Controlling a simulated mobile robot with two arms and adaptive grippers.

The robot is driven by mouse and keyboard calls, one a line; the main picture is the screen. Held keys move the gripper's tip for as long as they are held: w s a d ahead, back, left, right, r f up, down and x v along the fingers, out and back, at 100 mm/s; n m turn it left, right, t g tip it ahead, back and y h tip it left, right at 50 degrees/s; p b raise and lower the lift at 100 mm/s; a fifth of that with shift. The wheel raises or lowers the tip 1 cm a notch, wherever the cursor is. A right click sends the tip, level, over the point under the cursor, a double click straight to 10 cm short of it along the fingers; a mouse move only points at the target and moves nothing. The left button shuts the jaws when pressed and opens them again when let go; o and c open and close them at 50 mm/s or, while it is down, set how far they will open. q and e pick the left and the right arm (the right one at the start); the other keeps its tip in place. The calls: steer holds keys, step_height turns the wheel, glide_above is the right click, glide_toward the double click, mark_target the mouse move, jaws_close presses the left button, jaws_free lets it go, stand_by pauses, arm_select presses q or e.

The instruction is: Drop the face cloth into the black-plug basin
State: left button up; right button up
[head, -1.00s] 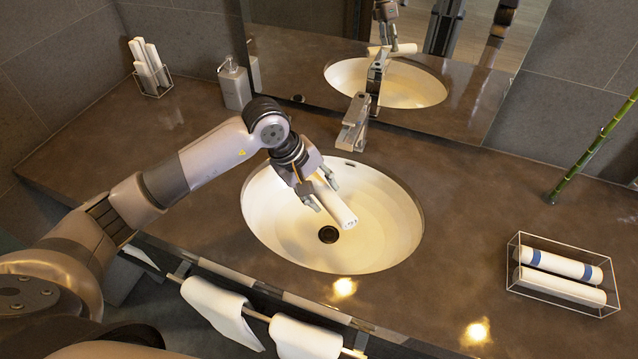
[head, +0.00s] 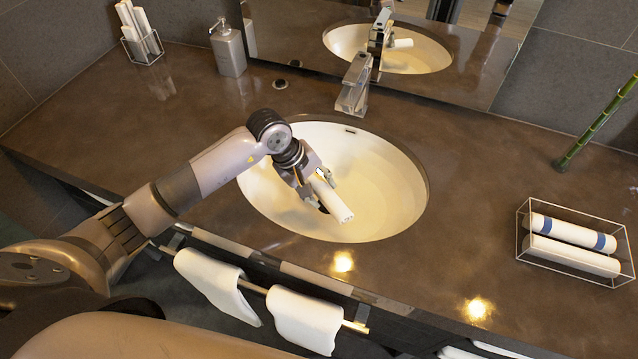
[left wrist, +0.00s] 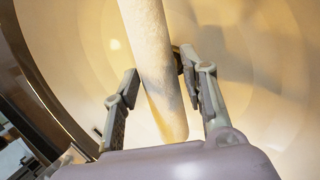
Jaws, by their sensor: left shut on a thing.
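The face cloth (head: 331,196) is a white roll, held tilted in my left gripper (head: 318,189) inside the opening of the white oval basin (head: 385,190). In the left wrist view the roll (left wrist: 152,60) runs between the two fingers of my left gripper (left wrist: 160,95), with the basin's pale wall (left wrist: 265,60) behind it. The left gripper is shut on the roll. The drain plug is mostly hidden behind the gripper and roll; a dark bit shows beside them. My right gripper is not in view.
A chrome faucet (head: 354,88) stands behind the basin. A wire tray (head: 575,262) with rolled towels is at the right. A soap dispenser (head: 228,50) and a holder of white rolls (head: 139,40) stand at the back left. Towels (head: 305,318) hang on the front rail.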

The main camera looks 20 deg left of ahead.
arm_select(q)
steer(key=o, duration=1.2)
steer(key=shift+a+r, duration=0.15)
steer(key=shift+r, duration=0.05)
steer(key=v, duration=1.1)
steer(key=shift+r, duration=0.25)
steer(key=shift+s+f, duration=0.1)
steer(key=shift+s, duration=0.15)
